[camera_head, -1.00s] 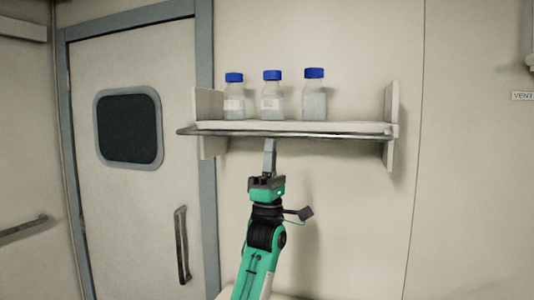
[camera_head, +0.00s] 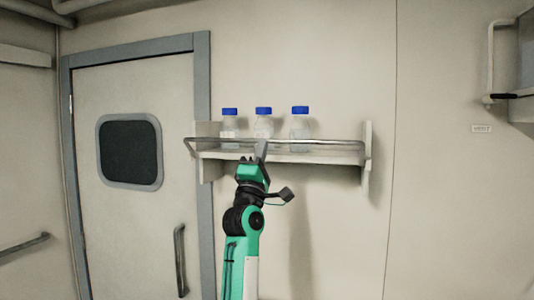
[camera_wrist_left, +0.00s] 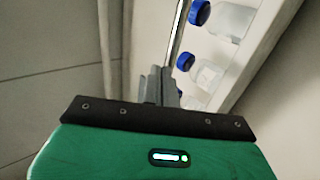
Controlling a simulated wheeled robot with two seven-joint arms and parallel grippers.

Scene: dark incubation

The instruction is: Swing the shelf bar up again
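The shelf bar (camera_head: 215,139) is a thin metal rail along the front of the white wall shelf (camera_head: 320,158). It stands above the shelf board, across the lower part of the bottles. My left gripper (camera_head: 262,149) comes up from below, its fingers together at the bar, left of the shelf's middle. In the left wrist view the fingers (camera_wrist_left: 161,86) are close together and the bar (camera_wrist_left: 177,30) runs up past their tips. The fingers look shut against the bar, not around it; the exact contact is hidden. My right gripper is not in view.
Three blue-capped bottles, left (camera_head: 230,126), middle (camera_head: 263,125) and right (camera_head: 300,125), stand upright on the shelf behind the bar. A door (camera_head: 130,220) with a dark window is to the left.

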